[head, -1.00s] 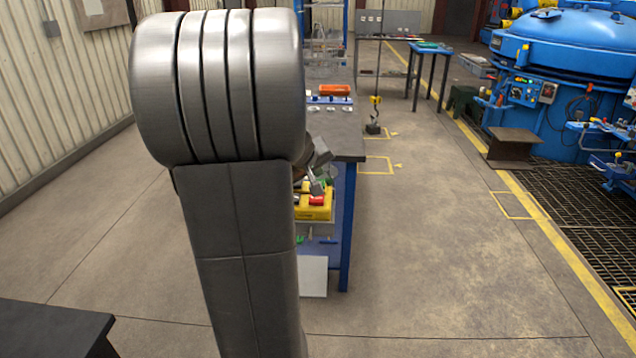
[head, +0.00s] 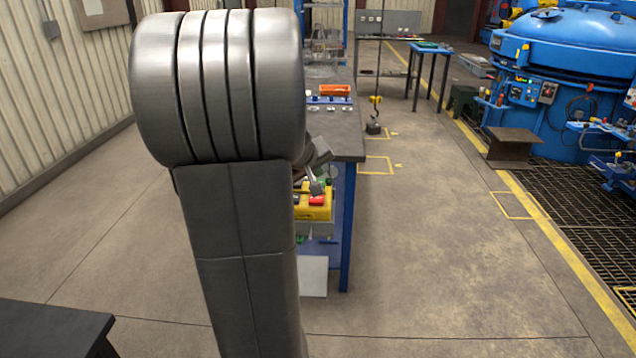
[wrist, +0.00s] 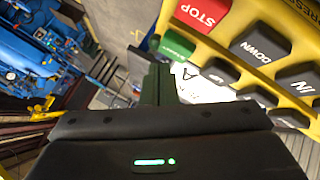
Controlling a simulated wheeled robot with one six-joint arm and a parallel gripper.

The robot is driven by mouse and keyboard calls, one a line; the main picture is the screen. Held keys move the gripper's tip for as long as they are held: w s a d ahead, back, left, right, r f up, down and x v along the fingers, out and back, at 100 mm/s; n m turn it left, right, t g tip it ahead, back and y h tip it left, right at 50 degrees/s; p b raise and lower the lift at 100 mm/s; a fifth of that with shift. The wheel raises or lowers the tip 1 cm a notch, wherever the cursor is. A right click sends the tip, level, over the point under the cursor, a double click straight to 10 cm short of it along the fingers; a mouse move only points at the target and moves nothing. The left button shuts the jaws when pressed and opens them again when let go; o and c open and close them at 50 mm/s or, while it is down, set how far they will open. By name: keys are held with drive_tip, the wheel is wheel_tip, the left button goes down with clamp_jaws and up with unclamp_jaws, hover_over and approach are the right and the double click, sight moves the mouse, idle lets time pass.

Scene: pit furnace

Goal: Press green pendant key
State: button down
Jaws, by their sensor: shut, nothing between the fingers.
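A yellow pendant (head: 316,213) sits at the near end of the workbench, partly hidden by my arm in the head view. In the wrist view the yellow pendant body (wrist: 236,52) fills the upper right, with a red STOP key (wrist: 201,11) and black keys marked DOWN and IN. The green key (wrist: 177,46) is beside the STOP key. My gripper (wrist: 160,68) is shut and empty, its tips close to the green key's lower left edge. Whether they touch it, I cannot tell. In the head view my gripper (head: 317,187) is just above the red key (head: 317,200).
The workbench (head: 348,145) carries an orange tray (head: 335,90) and a blue rack farther back. A crane hook (head: 375,112) hangs to the right of it. A blue furnace (head: 570,85) stands at the right. The floor between is clear.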

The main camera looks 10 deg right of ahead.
drive_tip(key=shift+f, duration=0.1)
drive_tip(key=shift+f+b, duration=0.3)
drive_tip(key=shift+b, duration=0.3)
drive_tip(key=shift+f+b, duration=0.45)
drive_tip(key=shift+b, duration=0.1)
idle(0.4)
drive_tip(key=shift+r, duration=0.15)
drive_tip(key=shift+r+p, duration=0.6)
drive_tip(key=shift+r, duration=0.15)
wheel_tip(320, 180, up, 5)
drive_tip(key=p, duration=0.4)
idle(0.3)
